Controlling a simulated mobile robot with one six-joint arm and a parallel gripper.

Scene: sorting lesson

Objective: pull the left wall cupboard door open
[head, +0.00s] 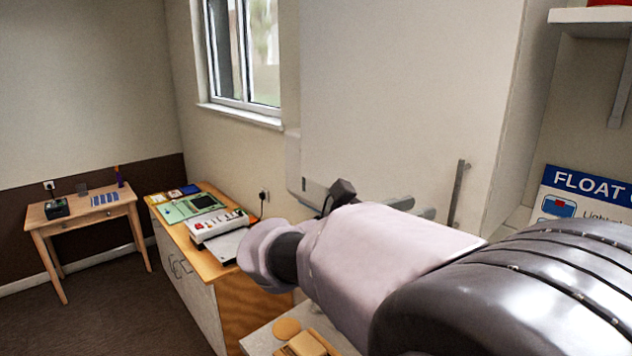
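The wall cupboard shows in the head view as a large pale flat door panel (410,90) with a grey vertical bar handle (458,192) near its lower right. I cannot make out a seam between doors, and the panel looks closed. My gripper (414,208) is low in front of the panel, mostly hidden behind my arm. Its grey finger parts point right, toward the handle, and appear a little left of it. I see no contact with the handle. The finger gap is hidden, so I cannot tell whether it is open.
Below the window (245,60) stands a wooden-topped cabinet (238,285) with trays and a device on it. A small wooden table (85,215) stands far left. A shelf (590,16) and a blue-headed poster (590,195) are at right. Floor at left is clear.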

